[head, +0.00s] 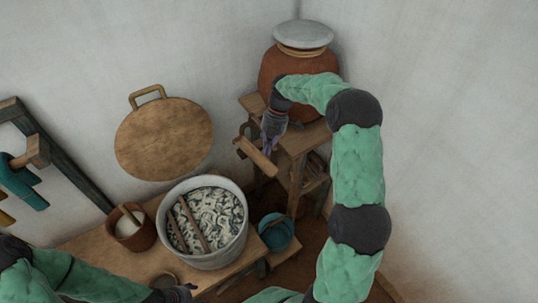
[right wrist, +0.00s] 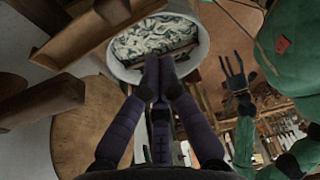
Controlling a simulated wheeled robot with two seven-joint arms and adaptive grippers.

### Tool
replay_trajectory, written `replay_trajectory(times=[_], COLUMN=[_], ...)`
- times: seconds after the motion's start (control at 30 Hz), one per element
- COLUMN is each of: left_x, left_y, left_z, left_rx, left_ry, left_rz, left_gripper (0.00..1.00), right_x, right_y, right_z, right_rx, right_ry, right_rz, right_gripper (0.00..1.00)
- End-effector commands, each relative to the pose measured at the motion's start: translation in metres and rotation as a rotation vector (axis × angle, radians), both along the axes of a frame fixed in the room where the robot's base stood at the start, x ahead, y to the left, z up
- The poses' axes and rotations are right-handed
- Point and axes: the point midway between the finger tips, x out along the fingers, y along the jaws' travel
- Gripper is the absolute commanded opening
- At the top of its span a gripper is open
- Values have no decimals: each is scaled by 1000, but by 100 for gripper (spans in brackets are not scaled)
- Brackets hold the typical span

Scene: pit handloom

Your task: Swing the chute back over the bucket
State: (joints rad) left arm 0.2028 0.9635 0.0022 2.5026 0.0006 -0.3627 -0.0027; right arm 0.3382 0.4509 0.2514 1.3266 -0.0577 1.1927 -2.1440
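The wooden chute (head: 255,157) is a short trough-like piece beside the stand, pointing down and right in the head view. In the right wrist view the likely same wooden piece (right wrist: 95,32) crosses the upper left. The teal bucket (head: 276,236) is low, right of the tub. My right gripper (head: 266,149) is at the chute's upper side; I cannot tell whether it touches. In the wrist view its fingertips (right wrist: 159,72) are together with nothing visible between. My left gripper (head: 180,292) is low in the head view; its fingers (right wrist: 235,72) look spread and empty in the wrist view.
A clay pot (head: 285,72) with a pale lid stands on a wooden stand (head: 297,142) in the corner. A grey tub (head: 226,258) of pale pulpy stuff and a small brown pot (head: 139,240) sit on the bench. A round wooden lid (head: 163,138) leans on the wall.

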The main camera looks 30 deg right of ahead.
Motion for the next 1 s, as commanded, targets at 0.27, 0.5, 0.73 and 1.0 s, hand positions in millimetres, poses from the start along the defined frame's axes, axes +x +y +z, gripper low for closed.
replay_trajectory(times=[0.27, 0.5, 0.73, 1.0], left_x=[-1, -1, -1, -1], left_y=[0, 0, 0, 0], left_z=[8, 8, 8, 8], left_rx=[0, 0, 0, 0], left_ry=[2, 1, 1, 1], left_rz=[-1, 0, 0, 0], left_gripper=[60, 60, 60, 60], right_x=[5, 5, 5, 5], right_y=[-12, -13, -13, -14], right_z=[37, 43, 42, 42], right_rx=[1, 2, 2, 2], right_ry=[0, 1, 1, 1], right_rz=[0, 0, 0, 0], right_gripper=[0, 0, 0, 0])
